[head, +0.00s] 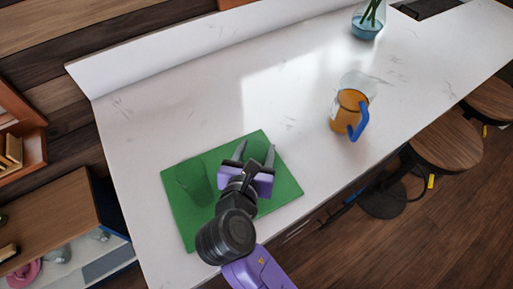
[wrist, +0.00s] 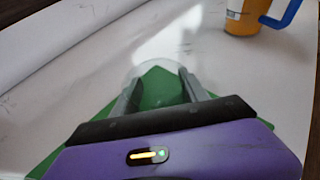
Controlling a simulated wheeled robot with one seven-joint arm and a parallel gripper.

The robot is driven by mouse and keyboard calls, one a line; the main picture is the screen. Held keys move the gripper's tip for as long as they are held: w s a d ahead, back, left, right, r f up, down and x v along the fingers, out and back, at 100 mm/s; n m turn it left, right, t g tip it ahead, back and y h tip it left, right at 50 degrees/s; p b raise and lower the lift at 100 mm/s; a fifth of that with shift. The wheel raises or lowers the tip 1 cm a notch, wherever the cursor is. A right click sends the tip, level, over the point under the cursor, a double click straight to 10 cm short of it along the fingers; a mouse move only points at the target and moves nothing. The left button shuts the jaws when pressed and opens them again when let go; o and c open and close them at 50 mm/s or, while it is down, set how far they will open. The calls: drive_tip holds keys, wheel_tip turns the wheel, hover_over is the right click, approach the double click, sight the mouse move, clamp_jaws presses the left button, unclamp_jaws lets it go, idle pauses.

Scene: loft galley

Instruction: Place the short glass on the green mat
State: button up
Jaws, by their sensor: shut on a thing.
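The green mat (head: 284,196) lies flat on the white counter. My gripper (head: 256,150) is over the mat's far right part, its two grey fingers pointing away from me. In the wrist view my gripper (wrist: 160,90) is shut on a clear glass, the short glass (wrist: 152,68), whose rounded rim shows between the fingers. The green seen through it is the mat. I cannot tell whether its base touches the mat. Another clear glass (head: 195,183) stands on the mat's left part, to the left of my gripper.
An orange-filled pitcher (head: 348,110) with a blue handle stands on the counter to the right; it also shows in the wrist view (wrist: 243,16). A vase with stems (head: 367,22) stands at the back. The counter between mat and pitcher is clear. Stools (head: 443,140) stand at the right.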

drive_tip(key=shift+f, duration=0.1)
drive_tip(key=o, duration=1.5)
drive_tip(key=shift+c, duration=0.2)
drive_tip(key=shift+r, duration=0.2)
drive_tip(key=b+v, duration=0.1)
drive_tip(key=v, duration=1.1)
drive_tip(key=shift+b, duration=0.35)
drive_tip(key=shift+d, duration=0.1)
